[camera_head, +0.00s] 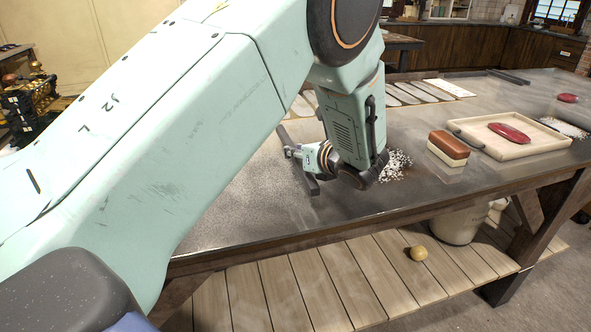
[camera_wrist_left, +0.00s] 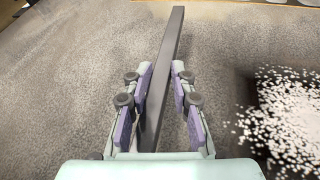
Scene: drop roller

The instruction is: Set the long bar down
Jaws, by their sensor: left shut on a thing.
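The long dark grey bar (camera_head: 312,185) shows at the end of my left arm in the head view, low over the worktable. In the left wrist view the bar (camera_wrist_left: 168,70) runs away from me between the two fingers. My left gripper (camera_wrist_left: 165,88) is shut on it; in the head view the gripper (camera_head: 297,155) points left and my arm hides part of it. I cannot tell whether the bar touches the table (camera_head: 235,205). My right gripper is not in view.
White grains (camera_head: 397,163) lie scattered right of my left gripper. A brown and cream block (camera_head: 448,148) and a tray (camera_head: 535,143) holding a red thing stand further right. A lined-up row of flat pieces (camera_head: 402,93) lies behind. The table's front left is clear.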

